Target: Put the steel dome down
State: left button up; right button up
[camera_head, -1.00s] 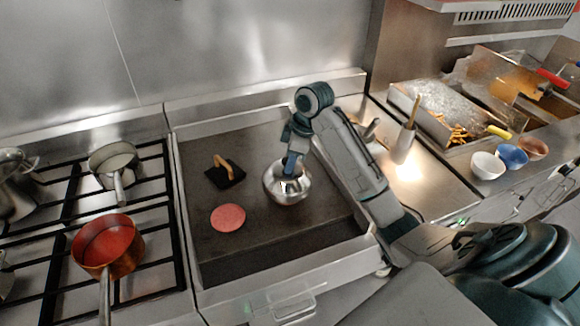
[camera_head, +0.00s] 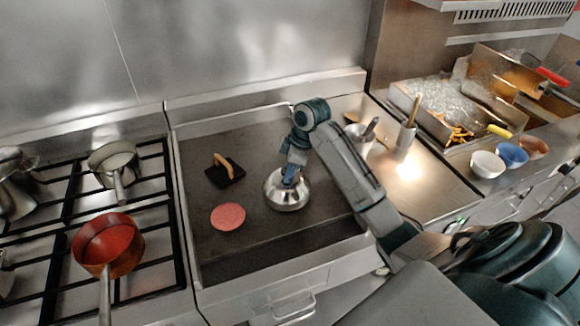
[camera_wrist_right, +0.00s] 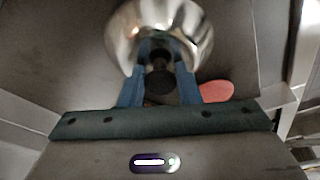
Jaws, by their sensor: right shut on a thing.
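The steel dome (camera_head: 287,193) is on or just above the dark griddle plate (camera_head: 245,240), right of the pink patty; I cannot tell if its rim touches the plate. My right gripper (camera_head: 291,174) is above it, shut on its top knob. In the right wrist view the blue fingers of the right gripper (camera_wrist_right: 160,75) stand on both sides of the dark knob, with the shiny dome (camera_wrist_right: 160,25) beyond them. My left gripper is not in view.
A pink patty (camera_head: 228,216) and a black press with a wooden handle (camera_head: 225,172) lie on the griddle left of the dome. A copper pot (camera_head: 107,247) and a steel pan (camera_head: 113,160) stand on the burners. Small bowls (camera_head: 487,164) and fryer baskets (camera_head: 440,112) are at the right.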

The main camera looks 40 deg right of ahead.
jog(key=o, duration=1.1)
jog(key=shift+r, duration=0.1)
jog(key=shift+r, duration=0.3)
jog(key=b+v, duration=0.1)
jog(key=v, duration=0.2)
jog(key=shift+w, duration=0.1)
jog(key=p+v, duration=0.6)
jog(key=v, duration=0.3)
jog(key=shift+a+r+p, duration=0.1)
jog(key=shift+r+p, duration=0.1)
jog(key=shift+p, duration=0.15)
